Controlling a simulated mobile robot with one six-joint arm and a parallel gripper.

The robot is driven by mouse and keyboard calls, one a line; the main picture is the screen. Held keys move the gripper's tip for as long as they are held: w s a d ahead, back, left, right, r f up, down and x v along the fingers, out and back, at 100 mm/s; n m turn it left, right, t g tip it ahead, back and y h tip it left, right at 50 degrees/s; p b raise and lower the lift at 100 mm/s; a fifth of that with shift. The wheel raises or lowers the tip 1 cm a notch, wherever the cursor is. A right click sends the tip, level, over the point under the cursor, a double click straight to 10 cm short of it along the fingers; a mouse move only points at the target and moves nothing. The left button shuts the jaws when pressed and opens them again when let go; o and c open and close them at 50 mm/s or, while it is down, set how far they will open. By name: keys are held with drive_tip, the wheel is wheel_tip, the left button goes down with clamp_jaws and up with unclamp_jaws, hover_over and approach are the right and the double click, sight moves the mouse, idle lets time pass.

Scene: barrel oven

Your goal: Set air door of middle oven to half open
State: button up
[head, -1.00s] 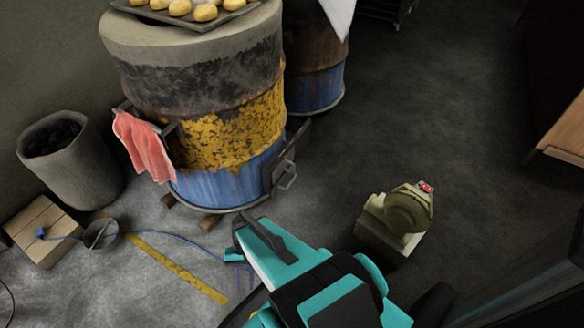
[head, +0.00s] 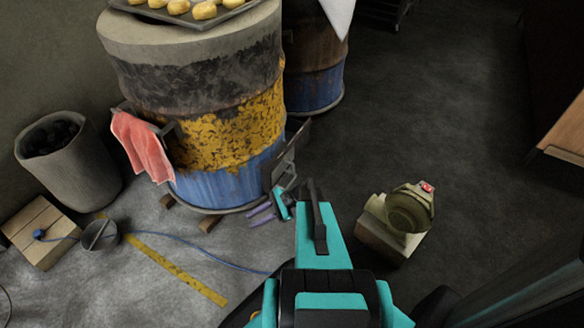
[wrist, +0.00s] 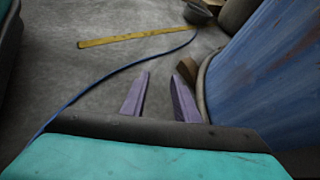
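The nearest barrel oven (head: 225,130), with black, yellow and blue bands, stands left of centre; its blue wall (wrist: 270,70) fills the right of the wrist view. A grey metal door plate (head: 288,155) sits low on its right side, tilted out from the wall; my arm partly covers its lower part, so I cannot tell exactly how far it is open. My gripper (head: 254,213) is low by the oven's base, just below and left of the door plate. In the wrist view, its purple fingers (wrist: 161,76) are apart with nothing between them.
A second barrel (head: 315,70) stands behind. A blower-like machine (head: 405,210) is on the floor to the right. A pink cloth (head: 143,147) hangs on the oven. A blue cable (head: 190,241) crosses the floor near a yellow strip (head: 175,268).

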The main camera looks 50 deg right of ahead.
drive_tip(key=d+r+m+t, duration=0.3)
drive_tip(key=d+m+t, duration=0.2)
drive_tip(key=d, duration=0.8)
drive_tip(key=m+t+h+b, duration=0.2)
drive_tip(key=m+t+h, duration=0.1)
drive_tip(key=m+t, duration=0.15)
approach(293, 166)
drive_tip(key=w+f, duration=0.1)
drive_tip(key=w, duration=0.1)
drive_tip(key=shift+w+a+r+n+t, duration=0.1)
drive_tip(key=shift+w+a+n+t, duration=0.15)
drive_tip(key=shift+w+a+n, duration=0.1)
drive_tip(key=shift+b+x, duration=1)
drive_tip(key=shift+x, duration=2.7)
clamp_jaws()
